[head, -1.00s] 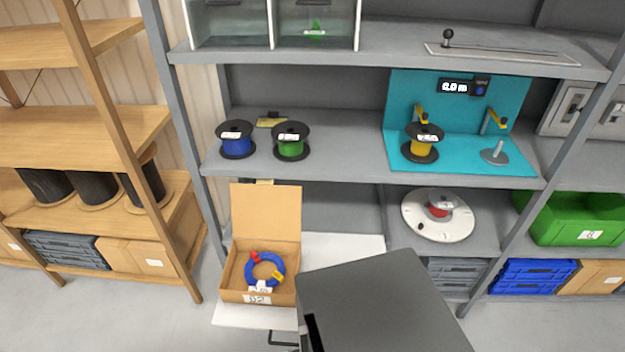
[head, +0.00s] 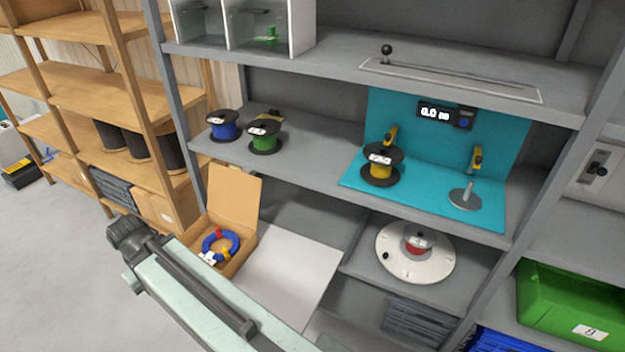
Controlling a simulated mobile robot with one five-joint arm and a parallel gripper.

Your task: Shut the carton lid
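The cardboard carton (head: 242,254) sits on a pale board low at the grey shelf, left of centre. Its lid (head: 234,193) stands up at the back, so the carton is open. Inside lies a blue cable coil (head: 208,244) with red and yellow ties and a white tag. My pale green arm crosses the lower left in front of the carton and hides its front and lower part. The arm's dark joint is left of the carton. I do not see my gripper's fingers.
The pale board (head: 285,280) right of the carton is bare. Above are a blue reel (head: 224,126), a green reel (head: 264,136) and a yellow reel (head: 380,166) by a teal panel. A white turntable (head: 395,262) and a green bin (head: 570,310) stand to the right.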

